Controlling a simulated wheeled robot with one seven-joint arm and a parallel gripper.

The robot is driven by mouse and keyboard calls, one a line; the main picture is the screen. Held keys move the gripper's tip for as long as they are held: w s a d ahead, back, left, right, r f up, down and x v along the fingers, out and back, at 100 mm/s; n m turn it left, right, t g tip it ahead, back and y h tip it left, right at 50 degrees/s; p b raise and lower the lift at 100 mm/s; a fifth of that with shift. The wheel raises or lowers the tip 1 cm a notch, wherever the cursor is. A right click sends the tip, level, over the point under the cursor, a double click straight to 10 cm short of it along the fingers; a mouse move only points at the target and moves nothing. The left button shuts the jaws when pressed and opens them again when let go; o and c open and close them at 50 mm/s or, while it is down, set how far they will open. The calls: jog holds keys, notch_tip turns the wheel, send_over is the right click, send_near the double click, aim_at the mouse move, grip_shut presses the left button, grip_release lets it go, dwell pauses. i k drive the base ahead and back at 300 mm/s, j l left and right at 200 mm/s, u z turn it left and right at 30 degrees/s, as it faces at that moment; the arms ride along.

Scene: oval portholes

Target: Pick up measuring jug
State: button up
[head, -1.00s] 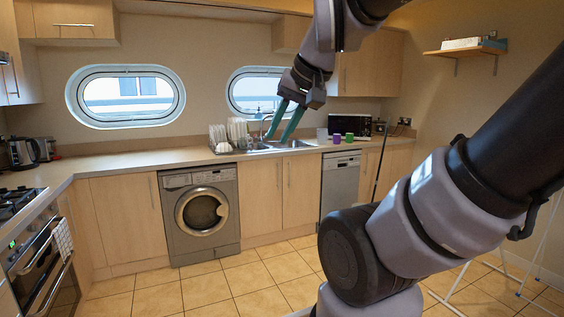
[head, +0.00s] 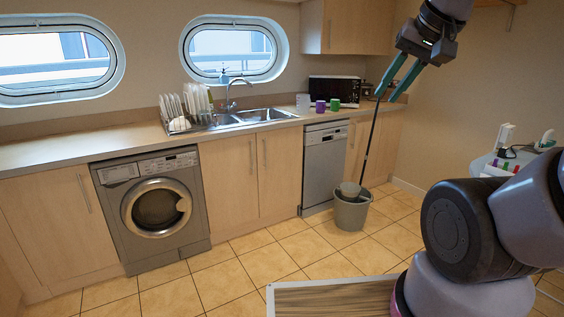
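I cannot clearly make out a measuring jug. A small pale, clear-looking container (head: 303,103) stands on the counter right of the sink, beside a purple mug (head: 320,106); it is too small to tell whether it is the jug. My gripper (head: 386,98) is raised at the upper right, with its two teal fingers apart and nothing between them. It appears in front of the microwave's right side and the wall, and touches nothing that I can see.
A green mug (head: 335,104) and a microwave (head: 335,89) stand on the counter. A dish rack (head: 190,120) is left of the sink (head: 262,115). A grey bucket (head: 351,211) with a mop stands on the floor. A wood-topped surface (head: 335,298) is at the bottom; tiled floor lies between.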

aim_at(303, 100)
jog(key=i, duration=1.1)
jog(key=i+z, duration=0.1)
jog(key=i, duration=2.1)
jog(key=i+z, duration=0.15)
jog(key=i, duration=0.95)
